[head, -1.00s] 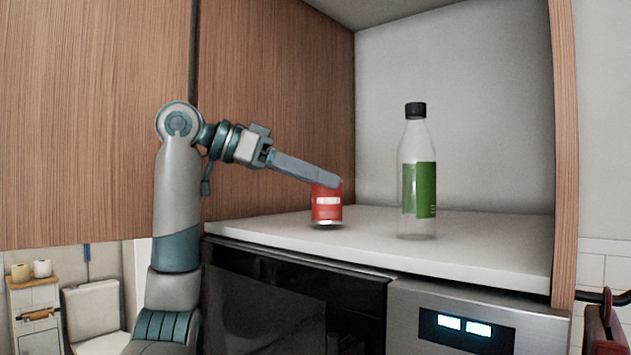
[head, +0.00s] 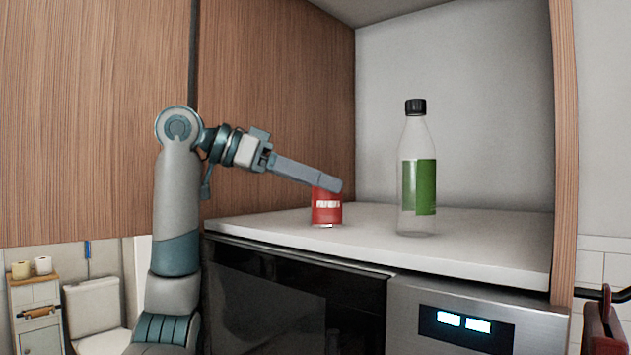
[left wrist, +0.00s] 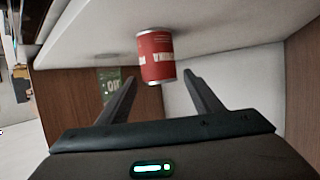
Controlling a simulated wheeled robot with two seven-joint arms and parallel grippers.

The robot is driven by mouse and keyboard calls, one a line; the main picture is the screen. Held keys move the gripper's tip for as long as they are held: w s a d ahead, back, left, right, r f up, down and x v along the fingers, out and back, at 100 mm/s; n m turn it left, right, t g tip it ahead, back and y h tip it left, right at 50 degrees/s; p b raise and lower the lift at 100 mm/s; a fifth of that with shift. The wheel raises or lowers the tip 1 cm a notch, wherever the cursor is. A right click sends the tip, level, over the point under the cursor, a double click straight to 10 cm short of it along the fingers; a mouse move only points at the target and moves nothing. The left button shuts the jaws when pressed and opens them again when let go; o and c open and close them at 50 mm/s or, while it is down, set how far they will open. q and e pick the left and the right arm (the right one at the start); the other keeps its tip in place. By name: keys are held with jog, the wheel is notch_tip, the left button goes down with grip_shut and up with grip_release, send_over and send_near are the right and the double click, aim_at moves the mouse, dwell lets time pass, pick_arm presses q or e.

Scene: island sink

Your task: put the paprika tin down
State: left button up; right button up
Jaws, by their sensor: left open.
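The red paprika tin (head: 327,208) stands upright on the white shelf (head: 470,248), left of the bottle. My left gripper (head: 338,186) reaches in from the left, with its fingers at the height of the tin's top edge. In the left wrist view the tin (left wrist: 156,56) shows beyond and between the two spread fingers (left wrist: 160,80), with a gap on either side. The left gripper is open. My right gripper is not in view.
A clear bottle (head: 417,170) with a green label and black cap stands on the shelf to the right of the tin. A wooden cabinet panel (head: 280,100) is behind my arm. A dark-fronted appliance (head: 290,295) is below the shelf. Shelf room is free right of the bottle.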

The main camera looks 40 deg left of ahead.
pick_arm(q)
jog(key=shift+a+r, duration=0.1)
jog(key=shift+r, duration=0.05)
jog(key=shift+s+a, duration=0.15)
jog(key=shift+s, duration=0.1)
jog(key=b+v, duration=0.2)
jog(key=v, duration=0.5)
jog(key=shift+w, duration=0.1)
